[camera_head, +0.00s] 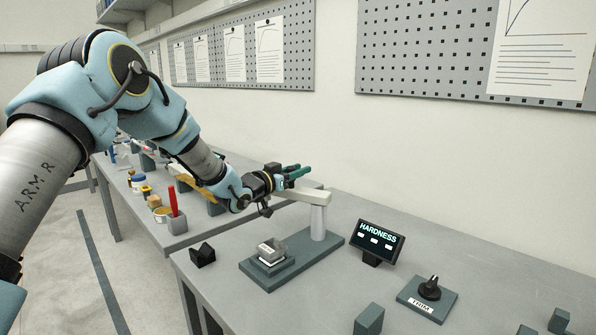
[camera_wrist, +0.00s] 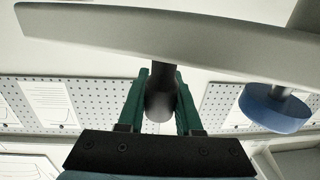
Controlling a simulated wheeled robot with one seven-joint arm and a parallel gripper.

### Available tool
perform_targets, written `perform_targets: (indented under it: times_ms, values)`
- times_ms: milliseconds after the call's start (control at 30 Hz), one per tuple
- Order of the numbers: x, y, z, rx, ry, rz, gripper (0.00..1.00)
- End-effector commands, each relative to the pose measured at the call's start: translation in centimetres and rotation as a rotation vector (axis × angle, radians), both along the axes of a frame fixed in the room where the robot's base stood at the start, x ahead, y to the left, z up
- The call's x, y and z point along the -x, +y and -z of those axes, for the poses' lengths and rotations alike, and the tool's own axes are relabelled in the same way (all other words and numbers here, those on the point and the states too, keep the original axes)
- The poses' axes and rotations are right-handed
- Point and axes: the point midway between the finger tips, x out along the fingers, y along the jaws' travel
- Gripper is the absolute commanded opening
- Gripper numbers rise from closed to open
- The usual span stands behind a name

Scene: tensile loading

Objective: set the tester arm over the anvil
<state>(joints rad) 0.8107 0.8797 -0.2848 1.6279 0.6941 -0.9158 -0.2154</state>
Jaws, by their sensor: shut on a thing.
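The hardness tester's pale arm (camera_head: 306,196) sits on top of an upright post (camera_head: 318,222) and points left, behind the anvil (camera_head: 272,257) rather than over it. The anvil stands on the front-left of the dark base plate (camera_head: 290,268), with a pale labelled block (camera_head: 271,246) on it. My gripper (camera_head: 298,171) is just above the arm. In the wrist view its green fingers (camera_wrist: 161,100) are shut on a dark round handle (camera_wrist: 162,92) joined to the tester arm (camera_wrist: 190,40). A blue disc (camera_wrist: 274,108) also joins the arm there.
A HARDNESS display (camera_head: 376,240) and a TRIM knob (camera_head: 430,289) stand right of the tester. A small black block (camera_head: 203,254) lies left. A red rod in a holder (camera_head: 175,212) stands on the farther bench. The wall with pegboards (camera_head: 340,60) is behind.

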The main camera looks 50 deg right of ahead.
Motion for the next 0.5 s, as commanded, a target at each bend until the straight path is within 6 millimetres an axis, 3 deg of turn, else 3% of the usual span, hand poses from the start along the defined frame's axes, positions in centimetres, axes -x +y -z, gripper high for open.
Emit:
perform_targets:
  times_ms: [200,500]
  values:
    - [0.0,0.01,-0.01,0.0,0.0,0.0,0.0]
    - [-0.01,0.01,-0.02,0.0,0.0,0.0,0.0]
